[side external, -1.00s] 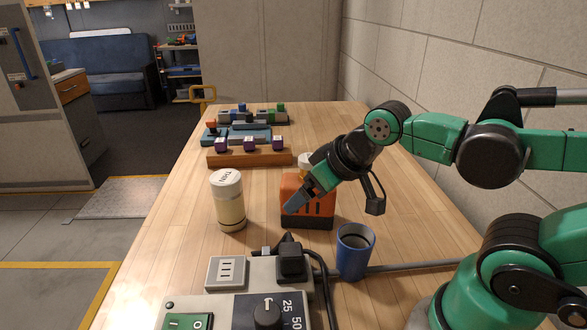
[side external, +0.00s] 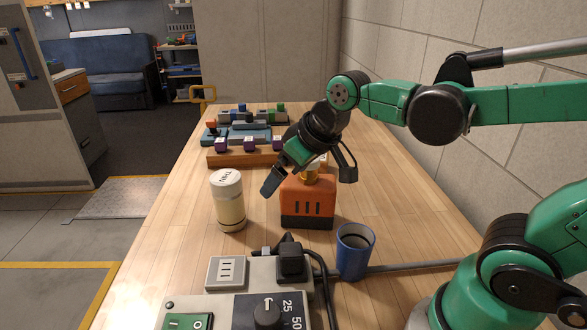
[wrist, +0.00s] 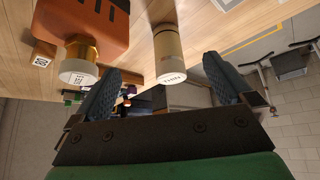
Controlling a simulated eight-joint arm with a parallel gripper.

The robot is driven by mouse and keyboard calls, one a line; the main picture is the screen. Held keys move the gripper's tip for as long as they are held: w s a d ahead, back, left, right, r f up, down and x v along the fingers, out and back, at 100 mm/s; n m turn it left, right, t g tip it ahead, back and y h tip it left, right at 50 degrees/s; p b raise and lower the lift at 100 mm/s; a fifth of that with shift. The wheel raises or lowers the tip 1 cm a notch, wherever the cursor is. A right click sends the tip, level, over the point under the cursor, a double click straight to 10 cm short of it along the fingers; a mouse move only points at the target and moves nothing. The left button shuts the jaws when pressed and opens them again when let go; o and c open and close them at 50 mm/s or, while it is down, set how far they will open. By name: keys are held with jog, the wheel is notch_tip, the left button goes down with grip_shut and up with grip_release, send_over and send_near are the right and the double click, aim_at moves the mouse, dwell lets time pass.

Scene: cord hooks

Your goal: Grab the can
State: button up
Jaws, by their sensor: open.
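The likely can is a cream cylinder (side external: 228,203) with a pale lettered lid, standing upright on the wooden table left of an orange box. It also shows in the wrist view (wrist: 168,50), top centre, roughly between the two fingers in the picture. My gripper (side external: 273,181) is above the table, to the right of the cylinder and in front of the orange box's upper left, apart from the cylinder. In the wrist view the dark fingers (wrist: 160,88) are spread wide with nothing held between them.
The orange box (side external: 308,203) stands close on the right, with a gold, white-capped jar (wrist: 80,65) at it. A blue cup (side external: 354,254) and a grey switch unit (side external: 227,272) with a black cord are in front. A wooden rack (side external: 250,158) with purple cubes lies behind. Table left of the cylinder is clear.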

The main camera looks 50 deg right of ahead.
jog(key=n+g, duration=0.1)
jog(key=n, duration=0.1)
send_near(230, 178)
notch_tip(230, 178, down, 4)
jog(key=s, duration=0.1)
jog(key=shift+n+g+y, duration=0.3)
jog(key=shift+g+y, duration=0.2)
jog(key=w+f, duration=0.1)
jog(key=w, duration=0.1)
jog(key=w+f, duration=0.1)
jog(key=w, duration=0.1)
jog(key=shift+f, duration=0.15)
jog(key=shift+w+f, duration=0.4)
jog(key=shift+x, duration=2.75)
jog(key=shift+r, duration=0.1)
grip_shut()
